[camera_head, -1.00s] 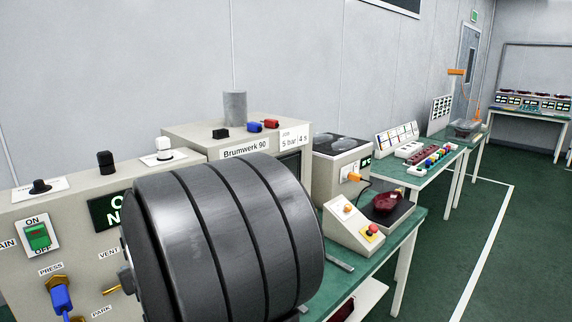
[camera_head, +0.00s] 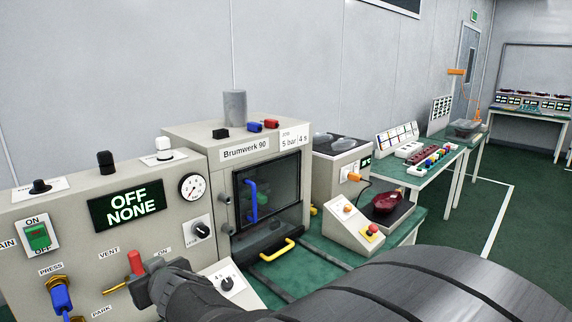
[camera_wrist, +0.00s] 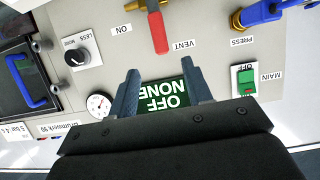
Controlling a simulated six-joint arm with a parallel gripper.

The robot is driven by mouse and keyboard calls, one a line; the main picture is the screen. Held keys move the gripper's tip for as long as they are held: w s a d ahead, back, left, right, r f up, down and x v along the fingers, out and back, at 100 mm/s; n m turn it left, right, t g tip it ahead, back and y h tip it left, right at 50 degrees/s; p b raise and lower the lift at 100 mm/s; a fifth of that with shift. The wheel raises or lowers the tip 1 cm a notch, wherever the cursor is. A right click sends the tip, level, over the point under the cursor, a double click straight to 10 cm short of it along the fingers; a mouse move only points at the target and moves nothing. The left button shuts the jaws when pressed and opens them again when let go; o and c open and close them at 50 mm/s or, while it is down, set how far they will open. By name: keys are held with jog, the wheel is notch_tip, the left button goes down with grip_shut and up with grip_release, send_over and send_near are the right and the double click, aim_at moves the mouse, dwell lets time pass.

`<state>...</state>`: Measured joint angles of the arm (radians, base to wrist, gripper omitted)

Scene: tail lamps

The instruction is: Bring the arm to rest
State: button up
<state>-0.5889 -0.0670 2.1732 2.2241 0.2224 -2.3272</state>
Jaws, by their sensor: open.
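My gripper (camera_head: 150,284) shows at the lower left of the head view, in front of the grey control panel (camera_head: 65,235) and close to the red valve handle (camera_head: 135,262). I cannot tell from this view whether it touches the handle. In the wrist view my gripper (camera_wrist: 163,86) has its two fingers spread apart with nothing between them. The red handle (camera_wrist: 158,32) lies beyond the fingertips there, apart from them. My dark arm fills the bottom right of the head view.
A display (camera_head: 126,204) reads OFF NONE. A blue-handled valve (camera_head: 61,297) and a green switch (camera_head: 37,237) are on the panel's left. The Brumwerk 90 chamber door (camera_head: 270,192) appears closed. A box with a red button (camera_head: 372,230) stands to its right on the green bench.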

aim_at(141, 263)
jog(key=x, duration=1.4)
jog(key=shift+w+f, duration=0.15)
jog(key=shift+w+d+m, duration=0.2)
jog(key=shift+d+m, duration=0.1)
jog(key=shift+m, duration=0.2)
dwell(0.4)
jog(key=shift+y, duration=0.3)
dwell(0.8)
